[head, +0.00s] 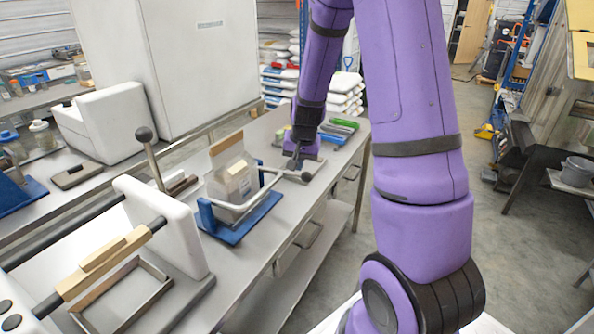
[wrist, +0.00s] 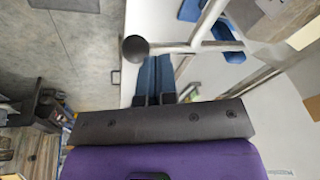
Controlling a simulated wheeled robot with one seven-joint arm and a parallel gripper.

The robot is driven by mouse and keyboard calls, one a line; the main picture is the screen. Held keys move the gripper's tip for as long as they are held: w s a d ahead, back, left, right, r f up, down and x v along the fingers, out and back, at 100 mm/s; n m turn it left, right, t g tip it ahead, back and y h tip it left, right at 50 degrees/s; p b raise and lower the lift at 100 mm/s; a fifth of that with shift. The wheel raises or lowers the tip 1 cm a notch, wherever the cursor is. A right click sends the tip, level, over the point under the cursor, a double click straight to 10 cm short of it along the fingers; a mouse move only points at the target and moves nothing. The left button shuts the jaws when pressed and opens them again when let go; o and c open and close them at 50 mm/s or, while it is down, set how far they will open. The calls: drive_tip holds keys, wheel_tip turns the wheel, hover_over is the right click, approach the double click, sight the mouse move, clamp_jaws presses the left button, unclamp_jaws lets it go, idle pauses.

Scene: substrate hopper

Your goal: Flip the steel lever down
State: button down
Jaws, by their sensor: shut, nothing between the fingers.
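My gripper (head: 294,165) is shut and empty, pointing down just behind the knob end. In the wrist view the shut blue fingers (wrist: 156,72) end close to the lever's rod (wrist: 185,47), with the knob (wrist: 135,49) just left of the tips. I cannot tell whether they touch the rod.
A second upright rod with a ball knob (head: 145,134) stands by a white block (head: 165,225) at the left. Green-handled items (head: 342,124) lie at the bench's far end. The floor right of the bench is clear.

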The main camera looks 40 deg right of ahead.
drive_tip(key=s+d+r, duration=0.1)
drive_tip(key=s+r, duration=0.5)
drive_tip(key=r, duration=0.1)
drive_tip(key=shift+s+d+r, duration=0.25)
drive_tip(key=shift+s+r, duration=0.1)
drive_tip(key=shift+s, duration=0.05)
idle(0.3)
drive_tip(key=s+a+r+n+t, duration=0.1)
drive_tip(key=s+a+r+n, duration=0.4)
drive_tip(key=a+r, duration=0.55)
drive_tip(key=s+a+r+n, duration=0.1)
drive_tip(key=s+a+r, duration=0.2)
drive_tip(key=s, duration=0.3)
drive_tip(key=s+a+r+n+t, duration=0.1)
drive_tip(key=s+a+r+n, duration=0.1)
drive_tip(key=s+a+r, duration=0.2)
drive_tip(key=s, duration=0.3)
drive_tip(key=shift+s+a, duration=0.15)
drive_tip(key=shift+s, duration=0.15)
